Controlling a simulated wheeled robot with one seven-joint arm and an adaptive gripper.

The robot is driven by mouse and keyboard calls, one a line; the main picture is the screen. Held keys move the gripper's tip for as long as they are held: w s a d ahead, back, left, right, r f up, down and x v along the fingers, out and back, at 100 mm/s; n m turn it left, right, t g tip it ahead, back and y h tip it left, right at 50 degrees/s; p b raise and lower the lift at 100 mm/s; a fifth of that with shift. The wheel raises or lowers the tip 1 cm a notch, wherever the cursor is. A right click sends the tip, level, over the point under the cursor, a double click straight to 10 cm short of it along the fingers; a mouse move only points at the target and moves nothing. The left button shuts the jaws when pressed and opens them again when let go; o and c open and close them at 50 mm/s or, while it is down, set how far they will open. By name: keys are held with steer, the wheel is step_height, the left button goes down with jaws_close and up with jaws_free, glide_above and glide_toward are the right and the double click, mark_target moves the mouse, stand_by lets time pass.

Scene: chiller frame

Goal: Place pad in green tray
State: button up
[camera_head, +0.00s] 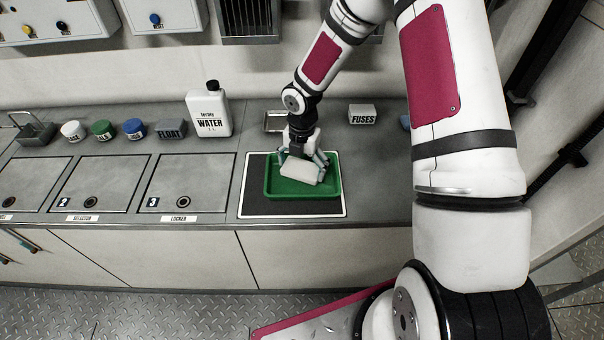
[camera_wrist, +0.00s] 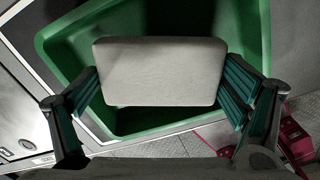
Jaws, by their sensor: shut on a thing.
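The pad (camera_head: 297,172) is a pale grey-white rounded block. In the wrist view the pad (camera_wrist: 160,72) sits between the two teal-lined fingers of my gripper (camera_wrist: 160,95), which is shut on its short ends. The green tray (camera_head: 325,188) lies on a dark mat on the counter. My gripper (camera_head: 303,165) is over the tray and holds the pad above or within it; I cannot tell whether the pad touches the tray floor. In the wrist view the green tray (camera_wrist: 165,122) shows behind the pad, which hides much of its floor.
A dark mat (camera_head: 292,208) with a white border surrounds the tray. A small metal tray (camera_head: 274,121) and a FUSES box (camera_head: 362,114) stand behind it. A white WATER jug (camera_head: 208,112) stands at the left, with several small containers further left. Lidded panels line the counter's left.

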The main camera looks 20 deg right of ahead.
mark_target(302, 168)
steer(key=shift+s+f, duration=0.15)
steer(key=shift+f, duration=1.4)
steer(key=o, duration=1)
steer(key=shift+f, duration=0.15)
steer(key=shift+c, duration=0.2)
